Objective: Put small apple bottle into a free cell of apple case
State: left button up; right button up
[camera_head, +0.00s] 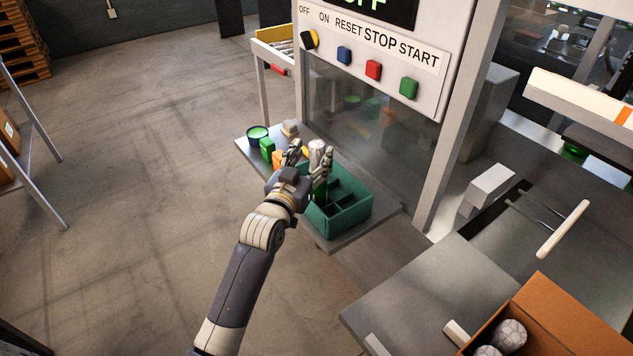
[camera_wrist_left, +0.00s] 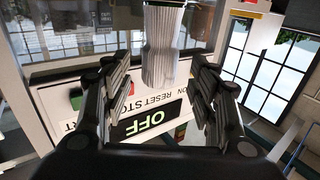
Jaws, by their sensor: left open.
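The apple case (camera_head: 345,222) is a dark green box with divided cells on a small grey shelf. Several of its cells look empty. A bottle with a pale top (camera_head: 317,150) and a green body (camera_head: 320,189) stands upright at the case's left side, seemingly in a cell; its base is hidden. My left gripper (camera_head: 312,158) is open around the upper part of this bottle. In the left wrist view, a pale ribbed bottle top (camera_wrist_left: 161,60) lies between the spread fingers (camera_wrist_left: 162,88), with gaps on both sides. My right gripper is not in view.
A dark tub with green contents (camera_head: 257,133), a green block (camera_head: 267,149) and an orange item (camera_head: 278,157) stand left of the case. A machine panel with buttons (camera_head: 373,70) rises behind. An orange box (camera_head: 560,315) holds pale-topped objects at the lower right.

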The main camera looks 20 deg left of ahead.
pick_arm(q)
jog(key=w, duration=0.3)
jog(key=shift+w+d+r, duration=0.1)
jog(key=shift+w+d, duration=0.05)
jog(key=shift+w, duration=0.05)
grip_shut()
jog(key=shift+r, duration=0.15)
